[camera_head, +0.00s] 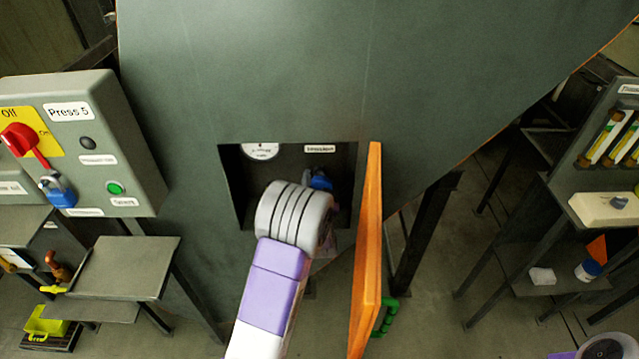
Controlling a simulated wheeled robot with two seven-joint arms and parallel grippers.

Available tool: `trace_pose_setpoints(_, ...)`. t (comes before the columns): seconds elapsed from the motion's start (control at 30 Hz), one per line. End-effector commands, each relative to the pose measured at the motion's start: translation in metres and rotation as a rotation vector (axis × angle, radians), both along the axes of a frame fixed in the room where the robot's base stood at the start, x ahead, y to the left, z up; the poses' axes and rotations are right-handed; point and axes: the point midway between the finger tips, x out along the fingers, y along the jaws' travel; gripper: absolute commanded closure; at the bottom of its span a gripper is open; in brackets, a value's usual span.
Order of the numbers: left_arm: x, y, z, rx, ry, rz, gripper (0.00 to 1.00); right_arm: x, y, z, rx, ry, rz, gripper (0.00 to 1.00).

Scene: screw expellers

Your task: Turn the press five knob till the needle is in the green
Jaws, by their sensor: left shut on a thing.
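The Press 5 control box (85,140) is at the left. In the middle, a square recess in the big grey-green machine body holds a white dial gauge (260,151). Only the gauge's lower part shows, and I cannot make out a needle or a green zone. A blue knob (320,180) sits in the recess to the right of the gauge, mostly hidden behind my left wrist. My left gripper (326,197) reaches into the recess and is shut on the knob, its fingers largely hidden. My right gripper is out of the picture.
An orange door (367,250) with a green handle (385,316) stands open at the recess's right edge, close beside my left arm. A red switch (20,139) and a blue padlock (57,190) are on the control box. A shelf stand (560,215) is at the right.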

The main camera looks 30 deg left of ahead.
Motion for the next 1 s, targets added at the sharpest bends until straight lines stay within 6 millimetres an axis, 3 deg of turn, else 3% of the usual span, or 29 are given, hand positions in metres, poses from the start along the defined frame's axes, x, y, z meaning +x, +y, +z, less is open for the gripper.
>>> trace_pose_setpoints(0.1,0.0,0.0,-0.001,-0.001,0.002,0.0,0.53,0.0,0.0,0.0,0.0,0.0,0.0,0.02)
trace_pose_setpoints(0.13,0.0,0.0,-0.001,-0.001,0.002,0.0,0.21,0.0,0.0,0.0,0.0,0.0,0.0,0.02)
trace_pose_setpoints(0.27,0.0,0.0,-0.001,-0.002,0.001,0.0,0.02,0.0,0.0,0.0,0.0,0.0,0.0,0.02)
trace_pose_setpoints(0.63,-0.005,-0.003,0.0,-0.002,0.0,0.0,0.02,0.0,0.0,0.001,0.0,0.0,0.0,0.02)
trace_pose_setpoints(1.0,-0.052,-0.033,0.0,-0.003,0.003,-0.001,0.02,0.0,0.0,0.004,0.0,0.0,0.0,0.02)
